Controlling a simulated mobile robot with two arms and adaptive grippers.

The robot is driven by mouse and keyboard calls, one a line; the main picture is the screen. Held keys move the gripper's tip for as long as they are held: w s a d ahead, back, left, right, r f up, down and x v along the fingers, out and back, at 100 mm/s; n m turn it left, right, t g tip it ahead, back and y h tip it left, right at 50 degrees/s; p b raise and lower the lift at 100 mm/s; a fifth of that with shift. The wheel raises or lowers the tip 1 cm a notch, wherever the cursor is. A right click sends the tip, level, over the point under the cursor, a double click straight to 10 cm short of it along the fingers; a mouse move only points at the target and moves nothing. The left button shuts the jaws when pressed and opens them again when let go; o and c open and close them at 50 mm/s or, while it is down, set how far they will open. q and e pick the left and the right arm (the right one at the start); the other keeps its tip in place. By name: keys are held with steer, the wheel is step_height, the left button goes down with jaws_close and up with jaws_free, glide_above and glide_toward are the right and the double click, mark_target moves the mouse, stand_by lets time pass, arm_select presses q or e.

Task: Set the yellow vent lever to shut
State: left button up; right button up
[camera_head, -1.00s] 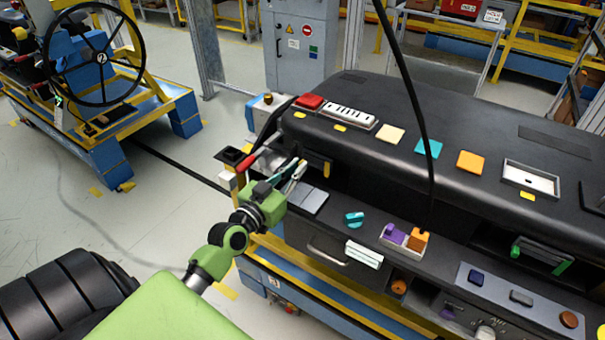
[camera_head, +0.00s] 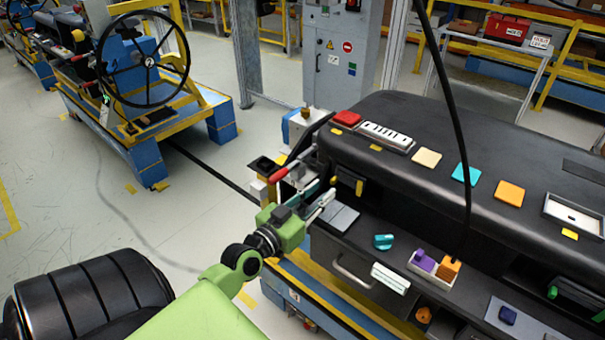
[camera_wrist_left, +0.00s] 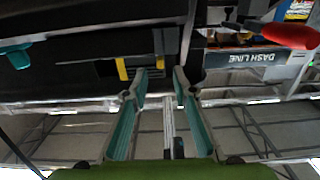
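Two yellow pieces show on the dark vent (camera_head: 346,176) at the dashboard's left end: a small knob-like one (camera_head: 333,181) beside my left gripper and an upright bar (camera_head: 359,188) to its right. I cannot tell for certain which is the vent lever. Contact with the yellow pieces is unclear. My right gripper is out of view.
A red-handled lever (camera_head: 291,171) stands close beside my left gripper, also seen in the left wrist view (camera_wrist_left: 290,35). A grey pedal-like plate (camera_head: 338,217), teal knob (camera_head: 383,242) and drawer handle (camera_head: 352,272) lie right of it. A black cable (camera_head: 452,110) hangs over the dashboard.

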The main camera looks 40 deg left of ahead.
arm_select(q)
steer(key=s, duration=0.8)
steer(key=shift+d, duration=0.1)
steer(key=s+d+f+g+b, duration=0.1)
steer(key=s+f+g, duration=0.2)
steer(key=f, duration=1)
steer(key=s+f+g+b, duration=0.1)
steer(key=s+f+g, duration=0.15)
steer(key=f, duration=0.95)
steer(key=s+d+f+g+b, duration=0.1)
steer(key=s+f+g, duration=0.15)
steer(key=f, duration=1.05)
steer(key=s+d+f+m+g+b, duration=0.1)
steer(key=s+d+f+g, duration=0.3)
steer(key=s+f, duration=0.8)
steer(key=s+d+f+m+g+b, duration=0.1)
steer(key=s+d+f+g, duration=0.4)
steer(key=s+f, duration=0.8)
steer(key=s+d, duration=0.2)
steer(key=s, duration=0.1)
steer(key=shift+d+f+m+h+b, duration=0.3)
steer(key=shift+d+m+b, duration=0.05)
steer(key=shift+m+b, duration=0.05)
steer(key=shift+o, duration=0.4)
steer(key=shift+s, duration=0.1)
